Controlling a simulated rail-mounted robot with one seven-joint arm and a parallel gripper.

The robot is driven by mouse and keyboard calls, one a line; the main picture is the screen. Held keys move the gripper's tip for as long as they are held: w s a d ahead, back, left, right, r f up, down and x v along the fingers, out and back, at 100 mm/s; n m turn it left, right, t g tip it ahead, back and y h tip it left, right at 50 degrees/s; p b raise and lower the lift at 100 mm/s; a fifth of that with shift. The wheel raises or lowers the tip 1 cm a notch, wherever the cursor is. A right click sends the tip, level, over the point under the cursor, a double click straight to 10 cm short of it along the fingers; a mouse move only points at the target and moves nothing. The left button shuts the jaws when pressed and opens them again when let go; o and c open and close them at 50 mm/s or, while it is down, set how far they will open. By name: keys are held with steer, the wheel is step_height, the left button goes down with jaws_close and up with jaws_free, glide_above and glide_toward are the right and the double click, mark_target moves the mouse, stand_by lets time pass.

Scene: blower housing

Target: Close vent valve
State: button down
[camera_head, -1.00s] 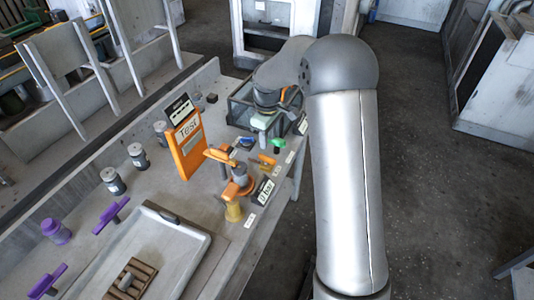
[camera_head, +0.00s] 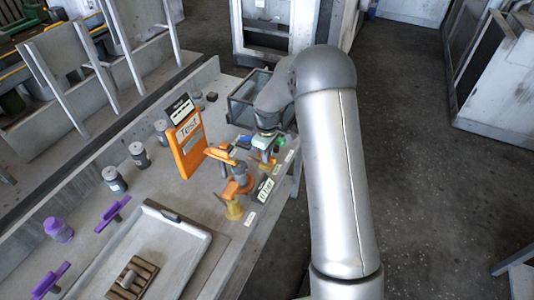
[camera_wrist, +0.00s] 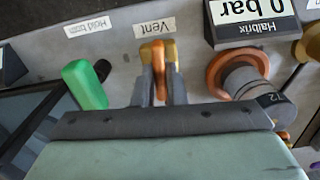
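The vent valve's orange handle (camera_wrist: 159,72) stands in front of the upside-down "Vent" label (camera_wrist: 154,27) in the wrist view. My gripper (camera_wrist: 160,80) has one grey finger on each side of this handle. The fingers are close together, and their tips look pressed against its sides, so it appears shut on the handle. In the head view my gripper (camera_head: 262,152) is low at the panel's right edge and mostly covers the vent handle.
A green handle (camera_wrist: 85,84) stands left of my gripper in the wrist view. A round orange-and-grey knob (camera_wrist: 246,76) and a "0 bar" display (camera_wrist: 252,20) are to the right. In the head view an orange Test sign (camera_head: 187,143) and a glass-sided bin (camera_head: 247,98) stand nearby.

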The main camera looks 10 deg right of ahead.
steer(key=shift+m+b, duration=0.35)
steer(key=shift+m, duration=0.05)
steer(key=m+b, duration=0.2)
steer(key=m, duration=0.1)
steer(key=shift+f, duration=0.1)
steer(key=m+b, duration=0.2)
steer(key=m, duration=0.2)
steer(key=m+b, duration=0.1)
steer(key=m, duration=0.8)
steer(key=shift+b, duration=0.3)
steer(key=shift+m, duration=0.3)
steer(key=shift+r, duration=0.2)
steer(key=c, duration=1.5)
jaws_free()
steer(key=shift+o, duration=0.2)
